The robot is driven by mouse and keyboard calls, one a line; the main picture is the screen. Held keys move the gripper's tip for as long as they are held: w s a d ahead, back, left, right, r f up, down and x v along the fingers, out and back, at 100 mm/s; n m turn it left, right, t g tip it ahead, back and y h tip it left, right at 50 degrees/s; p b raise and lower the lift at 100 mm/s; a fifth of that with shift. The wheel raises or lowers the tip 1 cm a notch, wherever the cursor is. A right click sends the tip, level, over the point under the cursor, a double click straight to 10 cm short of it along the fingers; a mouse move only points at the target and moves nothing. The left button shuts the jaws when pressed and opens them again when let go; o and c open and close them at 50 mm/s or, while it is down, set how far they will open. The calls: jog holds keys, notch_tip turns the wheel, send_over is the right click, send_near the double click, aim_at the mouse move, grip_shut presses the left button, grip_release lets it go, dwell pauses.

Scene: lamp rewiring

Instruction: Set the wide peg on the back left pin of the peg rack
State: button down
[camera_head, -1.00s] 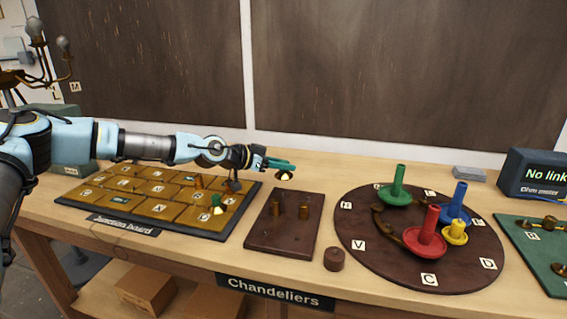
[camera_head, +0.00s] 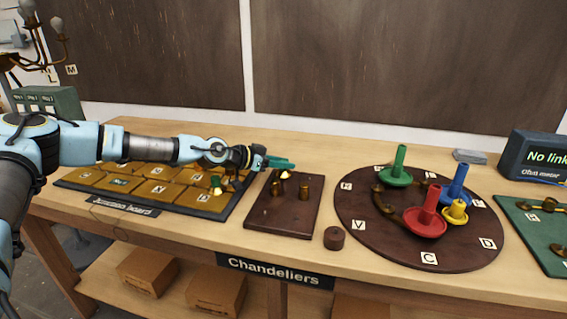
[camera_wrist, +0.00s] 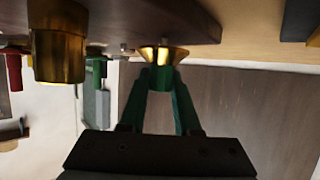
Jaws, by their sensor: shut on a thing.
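The wide peg, a brass piece with a flared rim (camera_wrist: 163,54), is held between the green fingertips of my gripper (camera_wrist: 160,80). In the head view my gripper (camera_head: 281,163) reaches in from the left, and the peg (camera_head: 286,175) hangs under its tips. The peg is over the back left part of the dark brown peg rack (camera_head: 285,224). In the upside-down wrist view it is at or very close to the rack's surface (camera_wrist: 185,18); I cannot tell whether it touches.
A brown round knob (camera_head: 334,238) is in front. The junction board (camera_head: 190,199) is at left, the round board with coloured holders (camera_head: 370,248) at right.

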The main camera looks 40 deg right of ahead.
jog(key=shift+f+b, duration=0.6)
jog(key=shift+b, duration=0.1)
jog(key=c, duration=0.5)
grip_release()
jog(key=shift+c, duration=0.2)
jog(key=b+v, duration=0.3)
jog(key=v, duration=0.7)
jog(key=shift+w+a+r, duration=0.1)
jog(key=shift+a+r, duration=0.1)
jog(key=shift+a, duration=0.15)
